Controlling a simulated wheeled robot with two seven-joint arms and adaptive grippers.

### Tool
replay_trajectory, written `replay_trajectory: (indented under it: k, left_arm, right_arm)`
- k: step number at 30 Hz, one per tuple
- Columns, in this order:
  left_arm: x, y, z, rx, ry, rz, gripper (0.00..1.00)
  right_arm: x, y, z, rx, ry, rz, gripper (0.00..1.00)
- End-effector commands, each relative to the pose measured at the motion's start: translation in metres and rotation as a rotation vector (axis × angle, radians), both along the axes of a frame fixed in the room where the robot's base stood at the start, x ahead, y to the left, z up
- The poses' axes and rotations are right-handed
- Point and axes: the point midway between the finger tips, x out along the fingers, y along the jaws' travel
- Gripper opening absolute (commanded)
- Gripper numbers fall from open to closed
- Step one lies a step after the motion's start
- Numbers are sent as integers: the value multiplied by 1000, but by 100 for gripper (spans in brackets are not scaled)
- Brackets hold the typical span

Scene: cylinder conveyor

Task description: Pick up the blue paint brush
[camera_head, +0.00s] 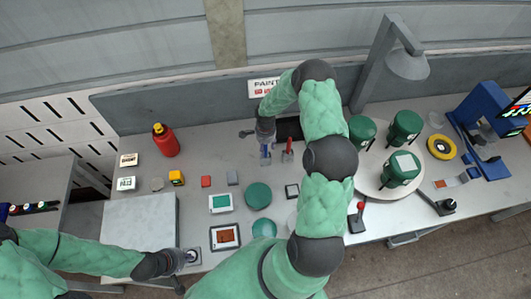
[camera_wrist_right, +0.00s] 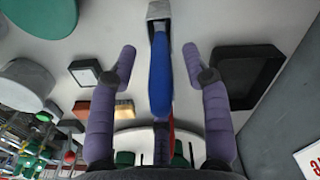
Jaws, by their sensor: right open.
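The blue paint brush (camera_wrist_right: 160,75) runs lengthwise up the middle of the right wrist view. Its blue handle lies between the two purple fingers, with a gap on each side, and its grey end is at the top edge. My right gripper (camera_head: 265,150) is open around the brush without gripping it. In the head view it hangs over the back middle of the table and largely hides the brush. A red brush (camera_head: 288,147) is just to its right. My left gripper (camera_head: 188,257) is at the table's front left; its fingers are too small to read.
A black tray (camera_wrist_right: 247,75) lies beside the brush. Green cans (camera_head: 404,127) stand on a round white turntable to the right, under a grey lamp (camera_head: 406,65). A red bottle (camera_head: 164,139) stands at the back left. Small blocks and green discs (camera_head: 258,194) lie mid-table.

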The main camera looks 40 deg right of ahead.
Motion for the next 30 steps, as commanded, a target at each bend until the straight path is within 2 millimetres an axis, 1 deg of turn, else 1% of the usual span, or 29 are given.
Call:
replay_trajectory:
  k: [1, 3, 7, 16, 17, 18, 20, 21, 22, 30]
  left_arm:
    - [0, 0, 5, 0, 0, 0, 0]
    - [0, 0, 6, 0, -1, 0, 0]
    - [0, 0, 8, 0, -1, 0, 0]
    - [0, 0, 8, 0, 0, 0, 0]
    - [0, 0, 8, 0, 0, 0, 0]
    - [0, 0, 8, 0, 0, 0, 0]
    - [0, 0, 8, 0, 0, 0, 0]
    - [0, 0, 8, 0, 0, 0, 0]
    - [0, 0, 8, 0, 0, 0, 0]
    - [0, 0, 8, 0, 0, 0, 0]
  right_arm:
    - [-2, 2, -5, 1, 3, 2, 49]
    - [-1, 1, -14, 1, 2, 0, 49]
    - [-1, 1, -24, 0, 1, 0, 49]
    - [-1, 1, -27, 0, 0, 0, 49]
    - [-1, 1, -27, 0, 0, 0, 46]
    - [-1, 1, -27, 0, 0, 0, 35]
    - [-1, 1, -27, 0, 0, 0, 18]
    - [-1, 1, -27, 0, 0, 0, 6]
    - [-1, 1, -27, 0, 0, 0, 0]
    - [-1, 1, -27, 0, 0, 1, 0]
